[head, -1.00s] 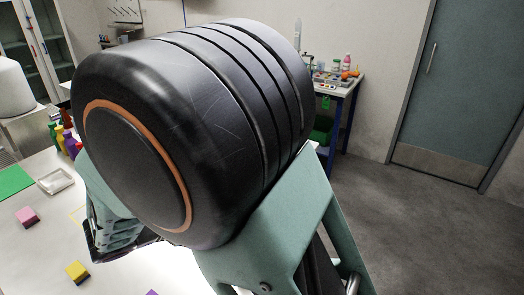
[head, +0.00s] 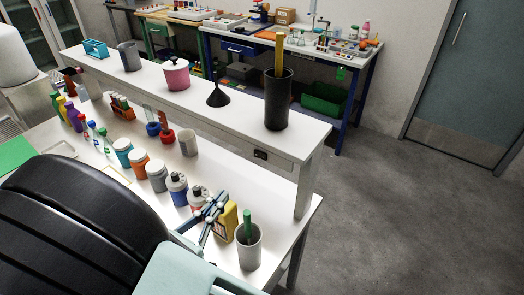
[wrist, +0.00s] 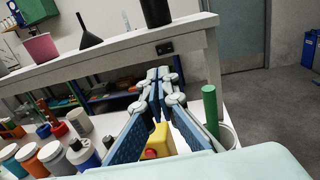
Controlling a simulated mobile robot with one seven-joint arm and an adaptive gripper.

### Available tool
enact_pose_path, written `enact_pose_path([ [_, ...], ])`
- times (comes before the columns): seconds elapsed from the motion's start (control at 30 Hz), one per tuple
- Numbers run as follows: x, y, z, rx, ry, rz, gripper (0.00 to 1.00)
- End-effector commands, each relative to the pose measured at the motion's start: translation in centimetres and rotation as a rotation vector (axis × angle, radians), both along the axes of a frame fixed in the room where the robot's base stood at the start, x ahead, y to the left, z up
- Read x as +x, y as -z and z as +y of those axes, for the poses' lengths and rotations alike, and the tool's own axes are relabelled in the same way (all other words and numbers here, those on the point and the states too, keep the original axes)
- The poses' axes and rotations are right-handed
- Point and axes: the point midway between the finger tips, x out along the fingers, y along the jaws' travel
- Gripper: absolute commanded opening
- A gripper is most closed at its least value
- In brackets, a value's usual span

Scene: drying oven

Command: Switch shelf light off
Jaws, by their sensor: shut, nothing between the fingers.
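A small black switch (head: 260,154) sits on the front edge of the raised white shelf (head: 298,125), near its right end. In the wrist view the switch (wrist: 165,48) shows just above my fingertips. My gripper (head: 221,199) is shut and empty, above the bench and in front of the shelf. In the wrist view its fingers (wrist: 160,73) come together and point toward the shelf edge, apart from the switch as far as I can tell. I cannot tell which way the switch is tipped. No lamp is clearly seen.
A tall black cylinder (head: 278,105), a funnel (head: 218,96) and a pink pot (head: 176,77) stand on the shelf. Free floor lies right.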

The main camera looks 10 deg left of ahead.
Motion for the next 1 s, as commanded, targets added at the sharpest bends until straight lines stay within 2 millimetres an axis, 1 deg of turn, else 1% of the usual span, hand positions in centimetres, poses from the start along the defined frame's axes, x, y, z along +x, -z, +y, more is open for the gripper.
enact_pose_path([
  [0.23, 0.1, 0.0, -0.1, -0.001, 0.002, 0.001, 0.00],
  [0.37, 1.0, -0.1, -0.3, -0.001, 0.003, -0.001, 0.00],
  [0.47, 2.4, -0.2, -0.8, -0.003, 0.005, 0.001, 0.00],
  [0.8, 9.4, -0.2, -2.7, -0.003, 0.006, 0.001, 0.00],
  [0.9, 11.0, -0.2, -3.2, -0.003, 0.006, 0.002, 0.00],
  [1.0, 12.3, -0.2, -3.5, -0.003, 0.004, 0.002, 0.00],
])
